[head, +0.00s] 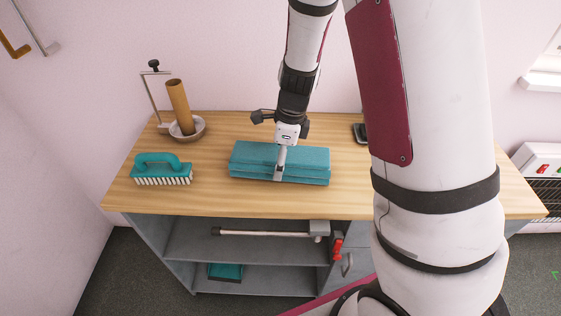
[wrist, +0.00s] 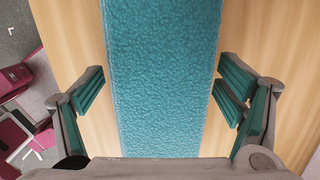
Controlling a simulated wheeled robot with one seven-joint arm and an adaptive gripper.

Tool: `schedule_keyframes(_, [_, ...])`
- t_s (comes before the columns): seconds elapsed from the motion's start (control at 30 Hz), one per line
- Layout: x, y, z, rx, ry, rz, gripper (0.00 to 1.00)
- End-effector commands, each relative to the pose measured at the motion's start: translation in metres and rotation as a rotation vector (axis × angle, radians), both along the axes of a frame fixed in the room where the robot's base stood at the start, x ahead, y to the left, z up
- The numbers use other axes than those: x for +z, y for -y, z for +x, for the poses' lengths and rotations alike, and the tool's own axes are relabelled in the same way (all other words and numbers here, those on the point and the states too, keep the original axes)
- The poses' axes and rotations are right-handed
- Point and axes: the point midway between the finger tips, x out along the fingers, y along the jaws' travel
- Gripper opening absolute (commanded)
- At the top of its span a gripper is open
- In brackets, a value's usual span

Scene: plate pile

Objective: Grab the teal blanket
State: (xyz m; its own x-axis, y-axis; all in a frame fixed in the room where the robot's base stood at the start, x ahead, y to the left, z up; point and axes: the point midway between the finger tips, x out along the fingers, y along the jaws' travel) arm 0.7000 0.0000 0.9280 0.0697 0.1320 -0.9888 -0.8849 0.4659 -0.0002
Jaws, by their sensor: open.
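The teal blanket (head: 255,163) lies folded in layers on the wooden table, near its middle, in the head view. In the wrist view the blanket (wrist: 160,75) runs as a wide textured strip between the fingers. My gripper (head: 280,172) is above and around the blanket in the head view, with one finger showing at its front side. In the wrist view my gripper (wrist: 163,95) is open, one finger on each side of the blanket, with a gap of bare wood visible on both sides.
A teal brush (head: 162,170) stands on the table's left. Behind it are a cardboard tube (head: 179,107) in a bowl (head: 199,128) and a metal stand (head: 152,95). A dark item (head: 359,132) lies right of the blanket. Below is a grey shelf (head: 190,240) holding a mallet-like tool (head: 265,234).

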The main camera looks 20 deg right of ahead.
Motion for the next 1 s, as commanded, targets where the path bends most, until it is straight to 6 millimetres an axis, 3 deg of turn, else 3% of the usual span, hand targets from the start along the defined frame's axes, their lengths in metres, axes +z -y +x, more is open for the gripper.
schedule_keyframes(0.07, [0.000,0.000,0.000,0.000,0.000,0.000,0.87])
schedule_keyframes(0.1, [0.000,0.000,0.000,0.000,0.000,0.000,0.82])
schedule_keyframes(0.4, [0.001,0.000,0.000,0.001,0.000,0.000,0.14])
schedule_keyframes(0.77, [0.005,-0.001,0.001,0.002,0.002,0.001,0.13])
schedule_keyframes(1.0, [0.026,-0.001,0.001,0.003,0.004,0.000,0.13])
